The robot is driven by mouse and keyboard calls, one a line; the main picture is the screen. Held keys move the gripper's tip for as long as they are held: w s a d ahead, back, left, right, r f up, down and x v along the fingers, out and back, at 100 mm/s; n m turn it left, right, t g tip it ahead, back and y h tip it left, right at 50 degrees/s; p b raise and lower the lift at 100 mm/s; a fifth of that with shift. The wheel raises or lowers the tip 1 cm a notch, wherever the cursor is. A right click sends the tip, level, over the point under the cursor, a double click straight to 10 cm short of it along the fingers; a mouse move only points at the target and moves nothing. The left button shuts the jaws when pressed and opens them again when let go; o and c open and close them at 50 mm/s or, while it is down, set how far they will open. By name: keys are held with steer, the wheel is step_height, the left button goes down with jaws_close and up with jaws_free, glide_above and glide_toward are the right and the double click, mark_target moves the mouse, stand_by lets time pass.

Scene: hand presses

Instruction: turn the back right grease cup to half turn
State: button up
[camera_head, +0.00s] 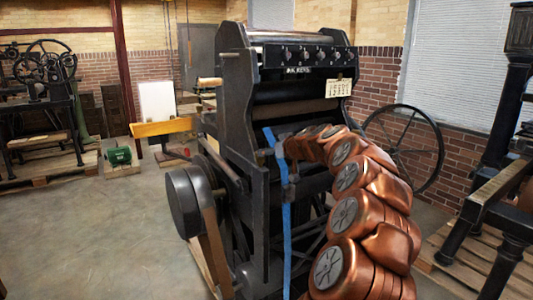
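The dark hand press (300,88) stands in the middle of the view. I cannot pick out the back right grease cup or its turn position. A row of small round knobs (305,54) sits on the press's upper front bar, above a small white label too small to read surely. My copper arm reaches up from the lower right to the press's front. My gripper (284,158) seems to be the dark part at the arm's far end, against the press's side frame. Its fingers are too small and dark to read, and I cannot tell whether it touches anything.
A blue strip (287,240) runs down in front of the press. A large spoked wheel (404,145) stands behind my arm. A tag (339,88) hangs at the press's right. A black press (498,190) bounds the right. Open floor (120,240) lies at left.

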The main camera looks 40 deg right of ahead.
steer(key=shift+v, duration=2)
steer(key=shift+d, duration=0.15)
steer(key=w+a+f+m+t+h+b, duration=0.2)
steer(key=a+f+m+t+h+b, duration=0.1)
steer(key=f+h, duration=0.25)
steer(key=shift+h, duration=0.25)
steer(key=shift+r+x, duration=0.2)
steer(key=shift+x, duration=1.05)
steer(key=shift+r+x, duration=0.15)
steer(key=shift+x, duration=1.1)
steer(key=shift+r+x, duration=0.2)
steer(key=shift+x, duration=1.1)
